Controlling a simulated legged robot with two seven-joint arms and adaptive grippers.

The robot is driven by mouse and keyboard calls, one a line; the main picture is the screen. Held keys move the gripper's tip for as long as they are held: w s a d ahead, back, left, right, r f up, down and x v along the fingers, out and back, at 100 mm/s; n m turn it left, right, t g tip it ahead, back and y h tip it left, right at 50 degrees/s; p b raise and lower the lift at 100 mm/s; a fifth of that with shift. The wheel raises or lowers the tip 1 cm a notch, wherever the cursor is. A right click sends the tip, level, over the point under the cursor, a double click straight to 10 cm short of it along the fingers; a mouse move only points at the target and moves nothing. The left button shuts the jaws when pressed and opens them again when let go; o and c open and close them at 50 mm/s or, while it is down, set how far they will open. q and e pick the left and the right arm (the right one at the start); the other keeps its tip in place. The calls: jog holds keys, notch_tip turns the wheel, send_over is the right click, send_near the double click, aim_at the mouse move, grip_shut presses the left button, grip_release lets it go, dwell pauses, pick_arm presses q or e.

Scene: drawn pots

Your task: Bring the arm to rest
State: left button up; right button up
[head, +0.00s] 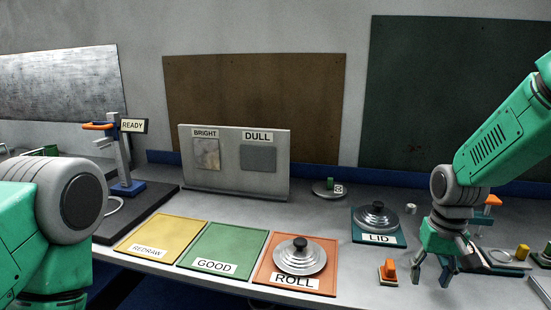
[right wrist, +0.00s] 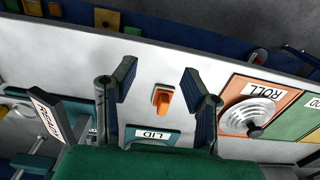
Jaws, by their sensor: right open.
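My right gripper (head: 436,277) hangs fingers down above the right part of the bench. It is open, and nothing shows between its fingers. In the right wrist view the open fingers (right wrist: 160,88) stand on either side of a small orange-topped block (right wrist: 162,98), which lies farther off on the bench. In the head view that orange block (head: 389,270) stands just left of the gripper. My left arm comes in at the left edge, but its gripper is out of view.
A stepped metal lid (head: 300,258) sits on the orange ROLL mat (head: 262,278). Another lid (head: 376,216) sits on the LID mat (head: 400,240). The GOOD mat (head: 225,245) and REDRAW mat (head: 165,235) are empty. A BRIGHT/DULL panel (head: 225,165) stands behind. Small items crowd the right end.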

jog(key=s+a+f+b, duration=0.15)
jog(key=s+f, duration=0.25)
jog(key=f, duration=0.4)
jog(key=s+f+n+b, duration=0.15)
jog(key=s+f, duration=0.25)
jog(key=f, duration=0.4)
jog(key=s+a+f+b, duration=0.1)
jog(key=s+f+b, duration=0.1)
jog(key=s+f, duration=0.35)
pick_arm(q)
notch_tip(320, 180, down, 11)
jog(key=b, duration=0.5)
jog(key=shift+w+r, duration=0.15)
jog(key=shift+w, duration=0.2)
pick_arm(e)
jog(key=s+a+f+n, duration=0.1)
jog(key=s+f, duration=1.1)
jog(key=s, duration=0.4)
jog(key=shift+s+a+f+n+t, duration=0.15)
jog(key=shift+s+f+n+t, duration=0.15)
jog(key=shift+s+n, duration=0.05)
